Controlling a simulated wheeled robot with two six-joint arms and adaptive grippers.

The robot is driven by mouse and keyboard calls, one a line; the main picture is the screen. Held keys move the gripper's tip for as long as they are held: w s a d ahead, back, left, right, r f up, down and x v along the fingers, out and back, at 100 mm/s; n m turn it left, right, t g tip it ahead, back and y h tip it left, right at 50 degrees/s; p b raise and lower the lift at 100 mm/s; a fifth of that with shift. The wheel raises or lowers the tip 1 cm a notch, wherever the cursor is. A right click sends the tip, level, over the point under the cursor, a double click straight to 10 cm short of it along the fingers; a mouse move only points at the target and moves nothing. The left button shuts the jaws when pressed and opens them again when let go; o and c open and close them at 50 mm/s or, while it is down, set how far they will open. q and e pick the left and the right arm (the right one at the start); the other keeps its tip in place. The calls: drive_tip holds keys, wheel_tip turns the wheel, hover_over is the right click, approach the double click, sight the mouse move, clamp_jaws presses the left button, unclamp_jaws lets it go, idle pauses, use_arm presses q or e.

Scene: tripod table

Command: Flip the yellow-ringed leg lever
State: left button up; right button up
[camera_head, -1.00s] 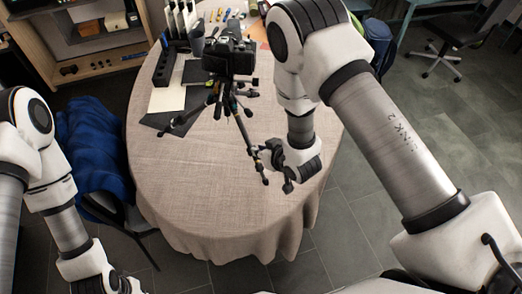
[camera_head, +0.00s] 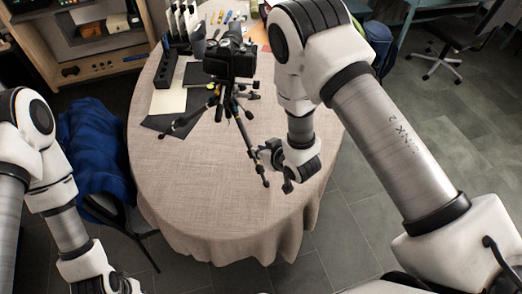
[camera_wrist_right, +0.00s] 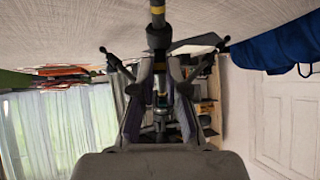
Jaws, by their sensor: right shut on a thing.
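A black tripod (camera_head: 222,98) with a camera (camera_head: 231,60) on top stands on the table (camera_head: 215,200). In the right wrist view a leg with a yellow ring (camera_wrist_right: 158,10) and a dark clamp (camera_wrist_right: 158,38) runs down between my right fingers (camera_wrist_right: 161,75). My right gripper is shut on the lever area there; the lever itself is hard to make out. My left gripper (camera_head: 122,285) shows only partly at the bottom edge, its fingers unclear.
A blue draped chair (camera_head: 95,150) stands left of the table. The table's front is clear.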

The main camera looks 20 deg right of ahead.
drive_tip(key=shift+w+a+r, duration=0.1)
drive_tip(key=shift+w+r, duration=0.2)
drive_tip(key=shift+w, duration=0.05)
idle(0.5)
drive_tip(key=o, duration=0.5)
drive_tip(key=shift+o, duration=0.2)
drive_tip(key=r+p+v, duration=0.1)
drive_tip(key=p+v, duration=0.3)
drive_tip(key=v, duration=0.2)
drive_tip(key=shift+w, duration=0.45)
drive_tip(key=shift+a+f, duration=0.1)
drive_tip(key=shift+a, duration=0.05)
